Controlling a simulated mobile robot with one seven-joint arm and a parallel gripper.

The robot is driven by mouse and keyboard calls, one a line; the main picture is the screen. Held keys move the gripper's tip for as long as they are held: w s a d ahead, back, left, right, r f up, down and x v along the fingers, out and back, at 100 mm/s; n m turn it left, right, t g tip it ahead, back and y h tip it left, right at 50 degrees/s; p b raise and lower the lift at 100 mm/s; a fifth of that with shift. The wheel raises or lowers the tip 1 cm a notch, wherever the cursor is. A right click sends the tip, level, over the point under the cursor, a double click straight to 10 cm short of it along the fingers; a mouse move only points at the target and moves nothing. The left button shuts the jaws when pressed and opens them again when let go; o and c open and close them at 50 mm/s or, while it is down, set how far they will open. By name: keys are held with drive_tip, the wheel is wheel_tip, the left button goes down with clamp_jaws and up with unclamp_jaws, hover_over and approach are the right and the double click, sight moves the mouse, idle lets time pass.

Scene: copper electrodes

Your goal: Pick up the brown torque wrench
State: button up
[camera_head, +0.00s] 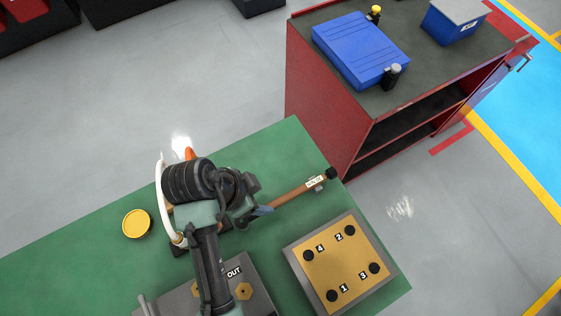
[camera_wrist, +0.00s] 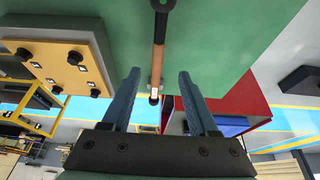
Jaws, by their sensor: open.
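The brown torque wrench (camera_head: 297,191) lies on the green table, with a white label and a black end towards the table's right edge. My arm hides its other end in the head view. My gripper (camera_head: 262,211) is open and over the wrench. In the wrist view, the wrench (camera_wrist: 159,52) runs down from the top edge and lines up with the gap between the two blue fingers of my gripper (camera_wrist: 159,73). Nothing is held. I cannot tell how high the fingers are above the wrench.
A tan plate with black knobs numbered 1 to 4 (camera_head: 341,262) sits right of my arm. A grey box marked OUT (camera_head: 240,262) is close by it. A yellow round lid (camera_head: 137,223) lies at left. A red cabinet (camera_head: 325,95) stands beyond the green table (camera_head: 70,245).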

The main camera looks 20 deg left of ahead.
sight(273, 203)
drive_tip(key=x, duration=0.4)
drive_tip(key=shift+f, duration=0.2)
drive_tip(key=shift+s+p+x, duration=0.15)
drive_tip(key=shift+p+x, duration=0.3)
drive_tip(key=shift+x, duration=0.85)
drive_tip(key=shift+s+p+x, duration=0.15)
drive_tip(key=shift+p+x, duration=0.25)
drive_tip(key=shift+x, duration=0.9)
drive_tip(key=shift+f, duration=0.1)
clamp_jaws()
drive_tip(key=shift+w, duration=0.1)
